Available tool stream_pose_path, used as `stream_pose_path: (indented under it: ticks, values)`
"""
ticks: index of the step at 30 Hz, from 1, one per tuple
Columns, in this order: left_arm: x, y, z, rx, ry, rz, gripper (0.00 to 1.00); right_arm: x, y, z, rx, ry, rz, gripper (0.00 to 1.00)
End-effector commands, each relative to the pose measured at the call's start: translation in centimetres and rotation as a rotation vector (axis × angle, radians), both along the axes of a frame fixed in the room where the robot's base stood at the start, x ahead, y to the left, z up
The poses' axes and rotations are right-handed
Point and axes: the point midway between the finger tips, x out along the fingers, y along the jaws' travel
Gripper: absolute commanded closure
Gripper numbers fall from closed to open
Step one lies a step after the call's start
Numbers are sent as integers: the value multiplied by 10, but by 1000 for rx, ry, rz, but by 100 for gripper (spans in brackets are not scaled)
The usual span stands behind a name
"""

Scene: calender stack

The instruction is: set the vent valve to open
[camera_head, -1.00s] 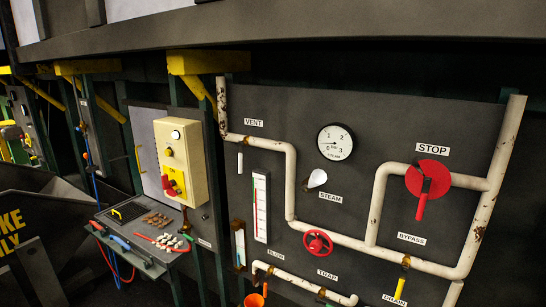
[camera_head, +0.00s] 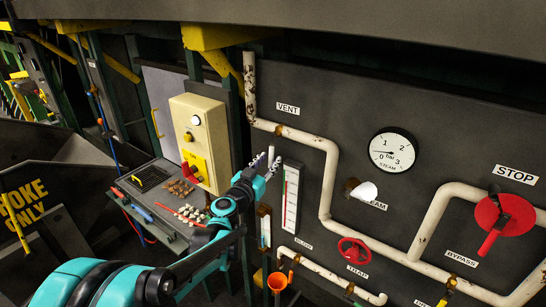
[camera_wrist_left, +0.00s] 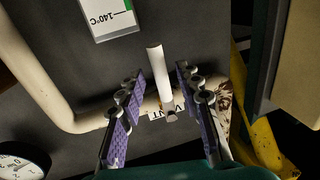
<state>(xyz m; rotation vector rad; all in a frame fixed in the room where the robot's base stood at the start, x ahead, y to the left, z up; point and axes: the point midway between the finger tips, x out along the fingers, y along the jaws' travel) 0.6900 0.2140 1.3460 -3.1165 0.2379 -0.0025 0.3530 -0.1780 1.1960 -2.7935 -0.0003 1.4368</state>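The vent valve's white lever (camera_head: 271,155) hangs vertically on the dark panel, below and left of the VENT label (camera_head: 288,108). In the left wrist view the lever (camera_wrist_left: 158,75) lies between the two fingers, with the VENT label (camera_wrist_left: 160,114) partly hidden near its end. My left gripper (camera_head: 265,167) is open in front of the panel at the lever. It also shows in the left wrist view (camera_wrist_left: 158,95), with a gap on each side of the lever and no contact visible. Depth between fingertips and lever is hard to tell. My right gripper is not in view.
A white pipe (camera_head: 325,185) runs right of the lever. A white-and-red level scale (camera_head: 291,197) sits just right of my gripper. The beige control box (camera_head: 200,145) stands to the left. A gauge (camera_head: 393,150), red trap wheel (camera_head: 354,251) and red STOP handle (camera_head: 493,235) are farther right.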

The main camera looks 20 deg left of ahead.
Motion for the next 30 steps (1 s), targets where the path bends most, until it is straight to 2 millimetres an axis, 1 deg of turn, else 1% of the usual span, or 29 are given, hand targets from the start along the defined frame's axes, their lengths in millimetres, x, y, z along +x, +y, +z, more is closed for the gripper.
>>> stream_pose_path:
  ticks: [1, 3, 6, 14, 15, 17, 18, 19, 30]
  values:
    - [7, -1, 0, 0, 0, -1, 65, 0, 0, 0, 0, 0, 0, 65]
    - [15, -2, 0, 0, 0, 0, 65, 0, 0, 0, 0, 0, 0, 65]
    - [21, -3, 0, 0, 0, 0, 65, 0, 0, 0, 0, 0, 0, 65]
    - [23, -4, 0, 0, 0, 0, 65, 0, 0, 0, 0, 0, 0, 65]
    - [23, -4, 0, 0, 0, 0, 68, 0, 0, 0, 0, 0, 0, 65]
    - [23, -4, 0, 0, 0, 0, 84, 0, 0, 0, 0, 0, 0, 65]
    - [23, -4, 0, 0, 0, 0, 94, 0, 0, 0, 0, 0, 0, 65]
    - [23, -4, 0, 0, 0, 0, 100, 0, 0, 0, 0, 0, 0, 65]
    - [23, -4, 1, -7, 3, 0, 100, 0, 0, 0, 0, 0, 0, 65]
